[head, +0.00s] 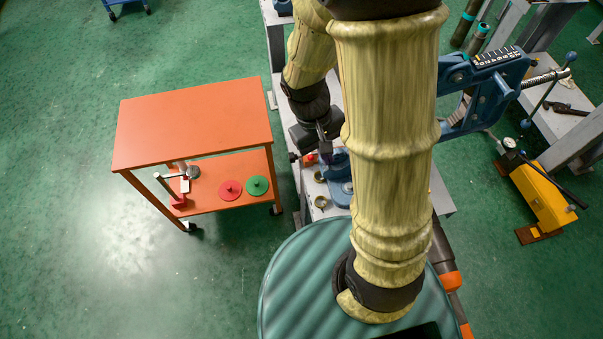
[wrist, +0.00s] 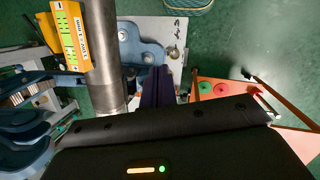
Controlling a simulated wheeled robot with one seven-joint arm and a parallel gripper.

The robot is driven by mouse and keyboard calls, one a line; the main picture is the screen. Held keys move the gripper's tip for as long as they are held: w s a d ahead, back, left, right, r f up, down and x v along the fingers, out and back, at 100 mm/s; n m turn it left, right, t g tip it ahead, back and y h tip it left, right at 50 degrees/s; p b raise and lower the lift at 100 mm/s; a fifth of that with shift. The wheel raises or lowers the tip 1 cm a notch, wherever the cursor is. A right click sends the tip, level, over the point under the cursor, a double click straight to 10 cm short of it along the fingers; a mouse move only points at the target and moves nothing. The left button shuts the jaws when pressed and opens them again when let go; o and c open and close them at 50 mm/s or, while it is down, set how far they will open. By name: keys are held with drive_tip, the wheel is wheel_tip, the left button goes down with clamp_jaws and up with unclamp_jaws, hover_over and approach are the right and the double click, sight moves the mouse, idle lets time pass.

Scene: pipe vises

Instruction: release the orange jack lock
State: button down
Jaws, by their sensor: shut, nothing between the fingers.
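I cannot make out the orange part in the wrist view. My arm hides much of the vise in the head view.
A thick grey pipe (wrist: 103,55) stands close left of my fingers, with a yellow labelled block (wrist: 70,35) beside it. An orange cart (head: 190,125) is left of the bench. A yellow pump (head: 543,196) is on the right. Green floor is clear at far left.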

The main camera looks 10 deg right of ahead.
drive_tip(key=w+f+n+h+b, duration=0.25)
drive_tip(key=f+h+b, duration=0.35)
drive_tip(key=f+b, duration=0.5)
drive_tip(key=w+f+n+h+b, duration=0.25)
drive_tip(key=f+h+b, duration=0.35)
drive_tip(key=f+b, duration=0.55)
drive_tip(key=w+a+f+n+t+h+b, duration=0.2)
drive_tip(key=a+f+t+h+b, duration=0.1)
drive_tip(key=a+f+t+b, duration=0.2)
drive_tip(key=w+a+f+n+t+h+b, duration=0.3)
drive_tip(key=a+f+t+b, duration=0.3)
drive_tip(key=a+f+b, duration=0.2)
drive_tip(key=shift+w+a+f+h, duration=0.2)
drive_tip(key=shift+a+f+h, duration=0.2)
drive_tip(key=shift+f+h, duration=0.15)
drive_tip(key=shift+d+r, duration=0.1)
drive_tip(key=b, duration=0.2)
approach(310, 158)
drive_tip(key=f+x, duration=0.1)
drive_tip(key=x, duration=0.5)
drive_tip(key=shift+w+d, duration=0.2)
drive_tip(key=shift+w, duration=0.05)
